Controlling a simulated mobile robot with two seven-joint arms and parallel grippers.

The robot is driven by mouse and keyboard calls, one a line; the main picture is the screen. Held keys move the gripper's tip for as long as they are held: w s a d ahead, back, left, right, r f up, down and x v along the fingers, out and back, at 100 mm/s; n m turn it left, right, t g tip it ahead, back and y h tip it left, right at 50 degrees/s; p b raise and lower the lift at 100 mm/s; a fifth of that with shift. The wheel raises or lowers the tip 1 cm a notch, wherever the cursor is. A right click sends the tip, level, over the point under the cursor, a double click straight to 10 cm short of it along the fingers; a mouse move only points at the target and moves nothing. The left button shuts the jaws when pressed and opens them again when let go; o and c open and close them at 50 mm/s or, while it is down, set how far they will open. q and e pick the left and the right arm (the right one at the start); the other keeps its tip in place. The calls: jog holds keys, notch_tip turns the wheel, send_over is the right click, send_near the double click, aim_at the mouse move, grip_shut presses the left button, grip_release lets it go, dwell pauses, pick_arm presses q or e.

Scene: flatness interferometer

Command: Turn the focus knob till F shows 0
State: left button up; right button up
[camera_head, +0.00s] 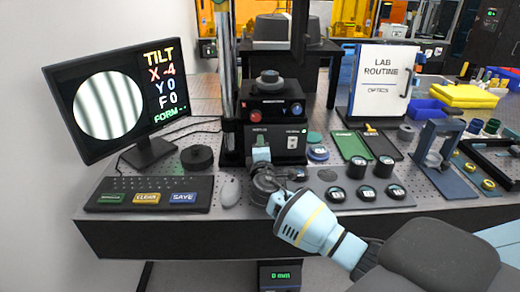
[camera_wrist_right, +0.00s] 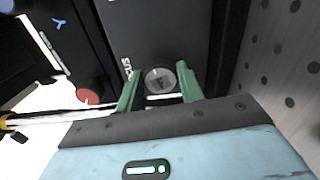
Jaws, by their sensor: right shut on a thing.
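The monitor (camera_head: 112,100) at the left shows striped fringes in a circle and reads TILT X -4, Y 0, F 0, FORM with dashes. The focus knob (camera_wrist_right: 160,80) is a grey disc marked F on the dark front of the instrument (camera_head: 277,145). My right gripper (camera_wrist_right: 160,84) has its green fingers on either side of the knob and is shut on it. In the head view my right gripper (camera_head: 261,154) reaches up to the instrument's lower front, and the knob is hidden there. My left gripper is not in view.
A red knob (camera_head: 256,117) and a blue knob (camera_head: 297,109) sit above on the instrument. The keyboard (camera_head: 120,184) and mouse (camera_head: 230,192) lie to the left. Several black cylinders, a green tray (camera_head: 350,145) and the lab routine binder (camera_head: 382,84) stand to the right.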

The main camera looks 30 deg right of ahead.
dwell(0.4)
jog(key=o, duration=1)
jog(key=shift+v, duration=3.95)
